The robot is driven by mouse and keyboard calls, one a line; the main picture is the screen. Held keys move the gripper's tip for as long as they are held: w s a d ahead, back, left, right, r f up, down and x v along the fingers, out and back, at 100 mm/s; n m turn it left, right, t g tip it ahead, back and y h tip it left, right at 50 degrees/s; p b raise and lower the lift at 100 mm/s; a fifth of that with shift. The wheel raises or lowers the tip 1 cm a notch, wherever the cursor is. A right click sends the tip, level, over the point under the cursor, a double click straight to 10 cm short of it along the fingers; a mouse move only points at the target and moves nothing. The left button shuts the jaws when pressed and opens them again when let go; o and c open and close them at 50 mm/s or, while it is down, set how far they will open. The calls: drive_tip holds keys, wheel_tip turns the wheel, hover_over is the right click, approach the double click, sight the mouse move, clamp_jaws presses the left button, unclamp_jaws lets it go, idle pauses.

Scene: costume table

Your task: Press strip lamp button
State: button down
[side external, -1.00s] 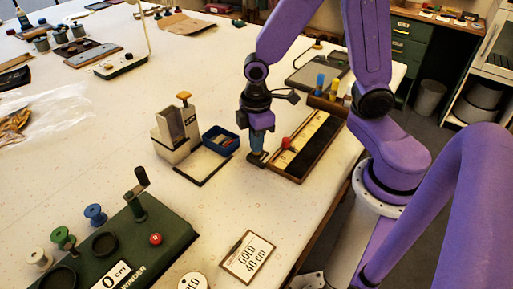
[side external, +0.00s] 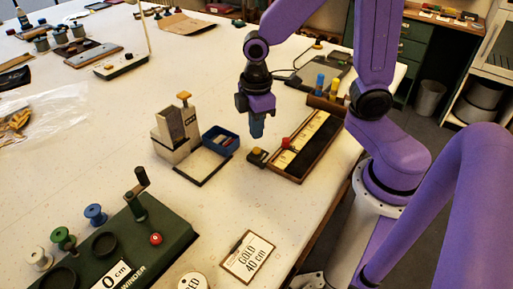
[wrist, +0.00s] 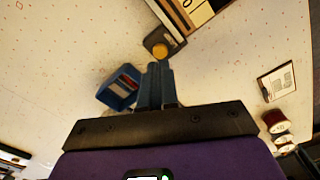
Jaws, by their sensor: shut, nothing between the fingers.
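A small dark box with a round amber button (side external: 257,151) sits on the table at the near left end of the long wooden-framed strip tray (side external: 318,163). I take it for the strip lamp button; no label on it is readable. In the wrist view the button (wrist: 161,50) shows just beyond my fingertips. My gripper (side external: 257,133) points down, with its blue fingers shut and empty. In the side view it hangs above the button with a small gap. The wrist view also shows the fingers (wrist: 157,66) together.
A blue bin (side external: 221,140) and a grey and cream dispenser (side external: 178,130) stand to the left. A red knob (side external: 286,142) is on the strip tray.

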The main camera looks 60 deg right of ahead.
drive_tip(key=shift+r, duration=1.2)
drive_tip(key=s+r, duration=0.2)
drive_tip(key=s, duration=1.3)
drive_tip(key=shift+s+d+n, duration=0.3)
drive_tip(key=shift+d, duration=0.05)
